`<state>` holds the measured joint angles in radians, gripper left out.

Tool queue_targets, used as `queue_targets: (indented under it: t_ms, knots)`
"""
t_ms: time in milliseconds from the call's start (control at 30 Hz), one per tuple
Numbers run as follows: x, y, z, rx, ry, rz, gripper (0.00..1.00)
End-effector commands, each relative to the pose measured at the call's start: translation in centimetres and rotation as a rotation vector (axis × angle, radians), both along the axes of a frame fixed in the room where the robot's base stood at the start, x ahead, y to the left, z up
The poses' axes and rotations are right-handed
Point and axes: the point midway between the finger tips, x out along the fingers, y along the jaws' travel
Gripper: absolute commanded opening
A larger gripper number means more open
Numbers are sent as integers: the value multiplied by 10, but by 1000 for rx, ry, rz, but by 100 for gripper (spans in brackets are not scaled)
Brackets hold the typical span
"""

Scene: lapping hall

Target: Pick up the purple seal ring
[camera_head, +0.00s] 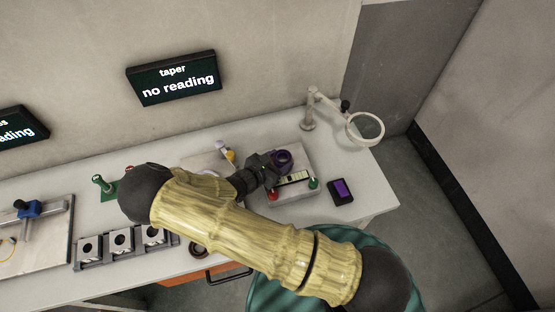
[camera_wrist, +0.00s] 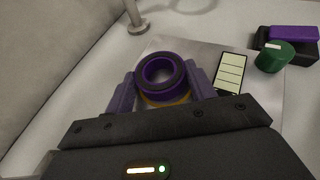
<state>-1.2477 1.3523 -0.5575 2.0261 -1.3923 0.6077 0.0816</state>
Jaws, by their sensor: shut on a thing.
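The purple seal ring (camera_wrist: 161,79) sits between the two purple-grey fingers of my gripper (camera_wrist: 161,95) in the wrist view. My gripper is shut on it. An orange-yellow band shows just beneath the ring; what it belongs to is mostly hidden. In the head view the ring (camera_head: 281,160) shows at the tip of my gripper (camera_head: 268,168), over the light grey plate on the bench. I cannot tell whether the ring is clear of what lies under it.
A green knob (camera_head: 314,183), a red knob (camera_head: 272,194) and a striped card (camera_head: 292,178) are close by on the plate (camera_head: 302,157). A dark block with a purple top (camera_head: 341,191) lies to the right. A magnifier lamp (camera_head: 365,127) stands behind. Metal holders (camera_head: 121,241) sit front left.

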Motion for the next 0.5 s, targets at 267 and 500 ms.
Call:
queue_targets:
  t_ms: [267,500]
  knots:
    - [2,-5,24,4,-1,-13,28]
    - [1,0,65,5,-1,-2,28]
